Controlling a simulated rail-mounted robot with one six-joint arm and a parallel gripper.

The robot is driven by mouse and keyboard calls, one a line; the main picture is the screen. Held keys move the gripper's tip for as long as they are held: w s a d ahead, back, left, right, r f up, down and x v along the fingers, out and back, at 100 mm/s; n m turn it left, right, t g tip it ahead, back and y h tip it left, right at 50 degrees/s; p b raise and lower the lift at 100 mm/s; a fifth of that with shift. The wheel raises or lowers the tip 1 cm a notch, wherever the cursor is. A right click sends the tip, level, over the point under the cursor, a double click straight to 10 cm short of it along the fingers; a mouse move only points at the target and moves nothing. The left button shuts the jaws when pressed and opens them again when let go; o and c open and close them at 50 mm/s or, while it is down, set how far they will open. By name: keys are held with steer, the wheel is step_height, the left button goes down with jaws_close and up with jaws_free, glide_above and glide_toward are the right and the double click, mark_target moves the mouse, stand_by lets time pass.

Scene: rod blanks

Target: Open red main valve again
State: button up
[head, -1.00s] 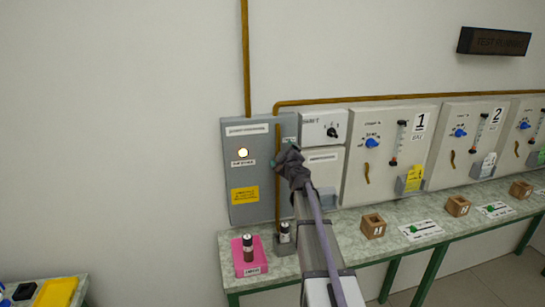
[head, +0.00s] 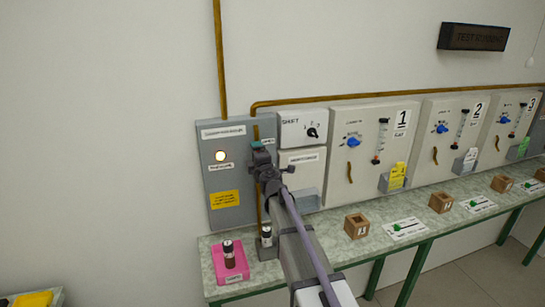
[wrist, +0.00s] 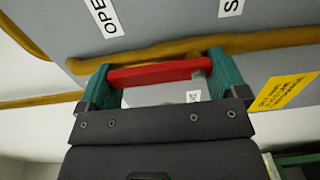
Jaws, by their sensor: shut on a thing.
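The red valve handle (wrist: 158,73) is a bar in the wrist view, lying across between my gripper's two green fingers and running roughly along the brown pipe (wrist: 200,48). My gripper (wrist: 160,78) is shut on it. An "OPEN" label (wrist: 102,16) is on the grey panel at the upper left; another label (wrist: 231,8), cut off after "S", is at the upper right. In the head view my gripper (head: 260,146) is at the right part of the grey panel (head: 212,134), over the pipe; the handle is hidden there.
A lit lamp (head: 221,156) and yellow notice (head: 225,199) are on the panel. The shift dial box (head: 300,128) is close on the right.

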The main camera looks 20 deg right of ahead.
stand_by(0.5)
steer(key=o, duration=1)
steer(key=shift+a, duration=0.1)
steer(key=shift+c, duration=0.2)
steer(key=s, duration=1)
steer(key=shift+s, duration=0.4)
